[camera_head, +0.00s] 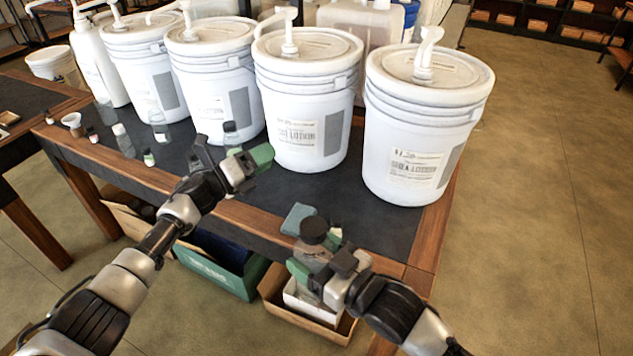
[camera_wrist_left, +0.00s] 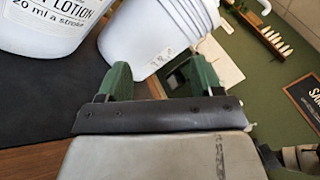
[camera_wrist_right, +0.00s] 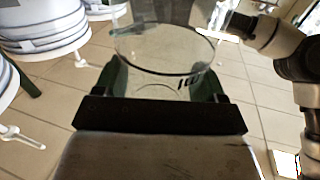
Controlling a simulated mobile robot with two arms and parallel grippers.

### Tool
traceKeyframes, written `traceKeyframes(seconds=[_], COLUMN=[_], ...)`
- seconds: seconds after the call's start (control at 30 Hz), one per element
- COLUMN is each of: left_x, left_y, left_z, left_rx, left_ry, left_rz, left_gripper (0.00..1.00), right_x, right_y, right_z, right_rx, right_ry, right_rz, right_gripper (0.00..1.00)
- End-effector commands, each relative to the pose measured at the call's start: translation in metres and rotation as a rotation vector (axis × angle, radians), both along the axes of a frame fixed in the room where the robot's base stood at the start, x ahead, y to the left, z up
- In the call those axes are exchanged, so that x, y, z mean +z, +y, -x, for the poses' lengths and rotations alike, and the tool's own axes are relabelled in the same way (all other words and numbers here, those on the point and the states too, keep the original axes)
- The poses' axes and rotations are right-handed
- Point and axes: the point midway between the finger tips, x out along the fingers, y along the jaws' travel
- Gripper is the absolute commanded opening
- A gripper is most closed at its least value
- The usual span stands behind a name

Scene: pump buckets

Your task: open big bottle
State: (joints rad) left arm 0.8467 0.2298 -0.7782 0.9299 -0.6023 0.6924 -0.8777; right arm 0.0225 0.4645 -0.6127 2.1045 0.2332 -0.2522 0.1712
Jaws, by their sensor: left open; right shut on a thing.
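The big bottle (camera_head: 312,257) is clear with a dark round cap (camera_head: 314,230) on top. My right gripper (camera_head: 318,266) is shut on its body and holds it in front of the table edge. In the right wrist view the clear bottle (camera_wrist_right: 165,52) sits between the green fingers; the cap cannot be made out there. My left gripper (camera_head: 246,160) is open and empty, above the table and up and left of the bottle. In the left wrist view its green fingers (camera_wrist_left: 157,84) stand apart with nothing between them.
White pump buckets (camera_head: 415,130) stand in a row along the dark table (camera_head: 340,205). Small bottles (camera_head: 123,140) stand at the table's left. A green box (camera_head: 222,272) and an open cardboard box (camera_head: 272,290) lie below.

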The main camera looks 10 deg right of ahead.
Motion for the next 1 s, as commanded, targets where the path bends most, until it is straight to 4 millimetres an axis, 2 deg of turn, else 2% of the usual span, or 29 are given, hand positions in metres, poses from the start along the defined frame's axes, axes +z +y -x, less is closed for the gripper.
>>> traceKeyframes(seconds=[0.03, 0.2, 0.37, 0.43, 0.5, 0.6, 0.7, 0.77, 0.8, 0.9, 1.0], left_x=[0.021, 0.074, 0.112, 0.123, 0.129, 0.130, 0.129, 0.128, 0.129, 0.131, 0.133], left_y=[-0.017, -0.069, -0.110, -0.124, -0.133, -0.133, -0.124, -0.116, -0.111, -0.098, -0.089], left_z=[0.009, 0.051, 0.108, 0.139, 0.169, 0.203, 0.225, 0.233, 0.237, 0.242, 0.244], left_rx=[-0.063, -0.290, -0.554, -0.704, -0.879, -1.150, -1.449, -1.631, 1.682, 1.652, 1.637], left_ry=[-0.119, -0.563, -1.088, -1.368, -1.668, -2.070, -2.408, -2.565, 2.550, 2.295, 2.130], left_rz=[-0.051, -0.230, -0.395, -0.459, -0.509, -0.538, -0.508, -0.464, 0.414, 0.268, 0.177], left_gripper=[0.66, 0.66, 0.66, 0.66, 0.66, 0.66, 0.66, 0.66, 0.66, 0.66, 0.66], right_x=[0.000, 0.000, 0.000, 0.000, 0.000, 0.000, 0.000, 0.000, 0.000, 0.000, 0.000], right_y=[0.000, 0.000, 0.000, 0.000, 0.000, 0.000, 0.000, 0.000, 0.000, 0.000, 0.000], right_z=[0.000, 0.000, 0.000, 0.000, 0.000, 0.000, 0.000, 0.000, 0.000, 0.000, 0.000], right_rx=[0.000, 0.000, 0.000, 0.000, 0.000, 0.000, 0.000, 0.000, 0.000, 0.000, 0.000], right_ry=[-0.001, -0.001, -0.001, 0.000, 0.000, 0.000, 0.000, 0.000, 0.000, 0.000, -0.001], right_rz=[-0.001, -0.001, -0.001, 0.000, 0.000, 0.000, 0.000, 0.000, 0.000, 0.000, -0.001], right_gripper=[0.05, 0.05, 0.05, 0.05, 0.05, 0.05, 0.05, 0.05, 0.05, 0.05, 0.05])
